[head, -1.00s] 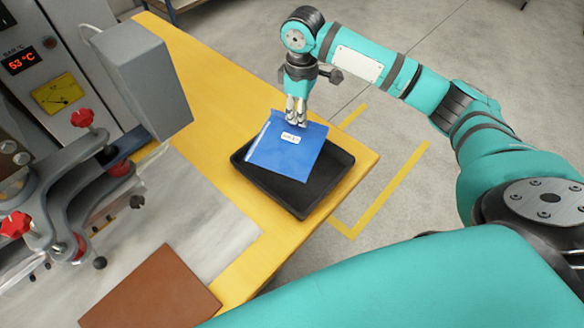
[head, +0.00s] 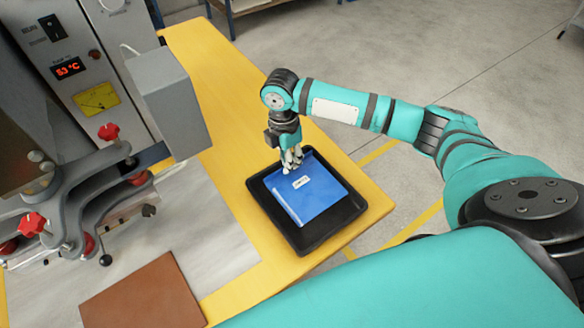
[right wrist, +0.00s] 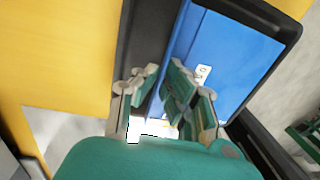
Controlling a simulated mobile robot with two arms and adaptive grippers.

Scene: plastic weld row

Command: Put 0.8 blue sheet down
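The blue sheet (head: 314,200) with a small white label lies in the black tray (head: 318,240), inside its rim, and looks flat. My right gripper (head: 292,165) is over the sheet's far edge, pointing down. In the right wrist view its fingers (right wrist: 160,95) are spread, with a gap between them and the edge of the blue sheet (right wrist: 232,60) just below. Whether a finger still touches the sheet is hard to tell. My left gripper is in neither view.
The tray sits on a yellow bench (head: 215,90) near its right edge. A machine with red knobs (head: 110,131) and a grey box (head: 168,100) stands to the left. A brown sheet (head: 145,292) lies on the grey plate. Bare bench extends behind the tray.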

